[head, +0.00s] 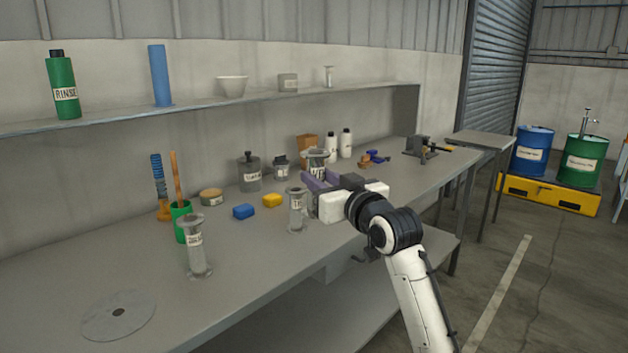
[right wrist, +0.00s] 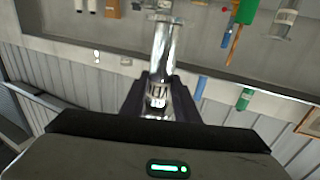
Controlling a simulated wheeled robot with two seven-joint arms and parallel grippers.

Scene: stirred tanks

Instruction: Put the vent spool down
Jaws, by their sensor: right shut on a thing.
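My right gripper (head: 322,182) is over the bench, shut on a grey flanged spool, the vent spool (head: 317,161). The spool looks upright, and its label is too small to read surely. In the right wrist view the spool (right wrist: 160,60) stands between the two dark fingers (right wrist: 158,100), label towards the camera. Its lower end is hidden in the head view by the gripper, so I cannot tell whether it touches the bench. My left gripper is not in view.
The grey bench (head: 250,262) carries two more labelled spools, one nearer (head: 197,252) and one beside my gripper (head: 296,212). A flat disc (head: 117,315) lies front left.

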